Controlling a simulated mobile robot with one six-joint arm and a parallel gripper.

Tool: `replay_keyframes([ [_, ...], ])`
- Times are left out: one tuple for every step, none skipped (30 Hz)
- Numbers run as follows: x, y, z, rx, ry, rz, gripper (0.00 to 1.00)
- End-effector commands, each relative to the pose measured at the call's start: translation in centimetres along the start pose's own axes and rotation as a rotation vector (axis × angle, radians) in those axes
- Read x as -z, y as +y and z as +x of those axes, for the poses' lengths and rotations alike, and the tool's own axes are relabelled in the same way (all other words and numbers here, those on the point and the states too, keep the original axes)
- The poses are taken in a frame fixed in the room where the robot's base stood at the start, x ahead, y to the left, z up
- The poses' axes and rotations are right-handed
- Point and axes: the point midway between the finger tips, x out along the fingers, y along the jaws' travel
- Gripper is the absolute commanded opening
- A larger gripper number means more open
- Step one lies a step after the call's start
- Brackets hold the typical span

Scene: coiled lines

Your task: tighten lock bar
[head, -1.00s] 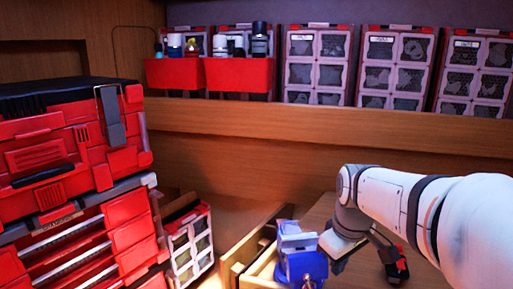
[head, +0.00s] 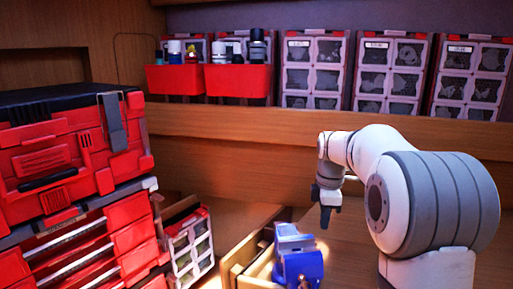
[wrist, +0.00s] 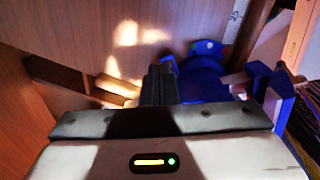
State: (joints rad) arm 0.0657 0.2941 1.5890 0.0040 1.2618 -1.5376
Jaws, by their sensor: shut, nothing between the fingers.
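A blue vise (head: 303,262) with a paler blue-grey jaw block stands at the bottom middle of the head view, at a wooden drawer or bench edge. In the wrist view its blue body (wrist: 205,75) lies just beyond and right of my fingers. I cannot make out a lock bar with certainty; a small shape at the vise's front is too small to tell. My gripper (head: 326,217) points down, above and slightly right of the vise, apart from it. In the wrist view my dark fingers (wrist: 160,72) are together and empty.
A red toolbox stack (head: 60,165) stands at the left. A small organizer case (head: 190,245) leans beside it. Red bins (head: 238,80) with bottles and several organizer cases line the back shelf. Wooden drawer edges (head: 248,250) stand left of the vise. The wooden surface right of the vise looks clear.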

Motion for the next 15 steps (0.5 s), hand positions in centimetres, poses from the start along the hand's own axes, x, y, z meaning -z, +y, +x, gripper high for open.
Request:
replay_keyframes([
  [0.1,0.1,1.4,0.002,-0.001,0.000,0.00],
  [0.2,0.2,1.9,0.002,-0.001,0.000,0.00],
  [0.2,0.3,2.5,0.003,-0.002,0.000,0.00],
  [0.2,0.3,2.8,0.003,-0.002,0.000,0.00],
  [0.2,0.3,3.1,0.004,-0.002,0.000,0.00],
  [0.2,0.3,3.5,0.005,-0.002,0.000,0.00],
  [0.2,0.3,3.8,0.004,-0.002,0.000,0.00],
  [0.2,0.2,4.1,0.004,-0.002,0.000,0.00],
  [0.1,0.2,4.3,0.002,-0.001,0.001,0.00],
  [0.0,0.1,4.4,0.001,0.000,0.001,0.00],
  [0.0,0.0,4.5,0.000,0.000,0.001,0.00],
  [-0.1,-0.1,4.5,-0.002,0.001,0.001,0.00],
  [-0.1,-0.1,4.5,-0.002,0.001,0.001,0.00],
  [-0.2,-0.2,4.5,-0.003,0.001,0.001,0.00],
  [-0.2,-0.2,4.5,-0.003,0.002,0.001,0.00],
])
